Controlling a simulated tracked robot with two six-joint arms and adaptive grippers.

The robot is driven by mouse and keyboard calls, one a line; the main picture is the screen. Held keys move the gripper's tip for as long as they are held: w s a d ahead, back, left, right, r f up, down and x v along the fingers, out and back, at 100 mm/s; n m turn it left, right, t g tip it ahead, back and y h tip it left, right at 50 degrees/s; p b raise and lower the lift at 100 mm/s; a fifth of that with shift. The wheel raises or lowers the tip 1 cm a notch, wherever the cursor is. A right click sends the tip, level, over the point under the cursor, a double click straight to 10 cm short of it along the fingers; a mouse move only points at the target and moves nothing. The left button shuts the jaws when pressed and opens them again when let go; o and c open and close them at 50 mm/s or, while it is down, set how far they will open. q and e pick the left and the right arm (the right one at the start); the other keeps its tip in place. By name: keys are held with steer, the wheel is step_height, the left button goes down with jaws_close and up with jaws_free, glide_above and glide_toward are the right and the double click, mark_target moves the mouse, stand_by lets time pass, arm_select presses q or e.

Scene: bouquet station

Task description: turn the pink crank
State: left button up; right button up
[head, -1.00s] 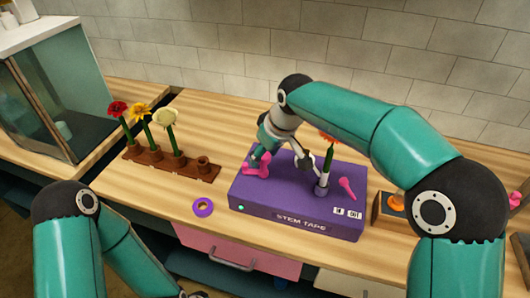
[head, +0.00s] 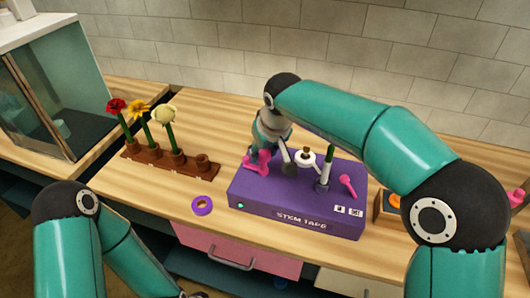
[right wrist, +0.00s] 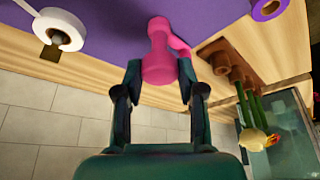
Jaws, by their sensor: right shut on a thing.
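The pink crank (head: 262,158) is at the left end of the purple stem tape box (head: 290,205). In the right wrist view the crank (right wrist: 158,52) stands between my two fingers, its pink arm reaching right. My right gripper (head: 270,157) comes from above and is shut on the crank; in the right wrist view the gripper (right wrist: 157,78) has a finger on each side of it. A green stem (head: 328,157) stands upright in a grey holder (head: 322,186) on the box; its top is hidden by my right arm. My left gripper is out of view.
A white tape reel (head: 307,158) and a pink lever (head: 347,184) are on the box. A purple tape ring (head: 202,205) lies left of it. Several flowers stand in a brown rack (head: 145,160) further left. The wooden counter between rack and box is clear.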

steer(key=m+h, duration=0.1)
steer(key=m, duration=0.1)
steer(key=m+h+b, duration=0.1)
steer(key=m, duration=0.2)
steer(key=shift+a+t, duration=0.1)
steer(key=shift+t, duration=0.2)
steer(key=shift+m, duration=0.3)
steer(key=o, duration=1.1)
steer(key=v, duration=1.2)
steer(key=shift+w, duration=0.1)
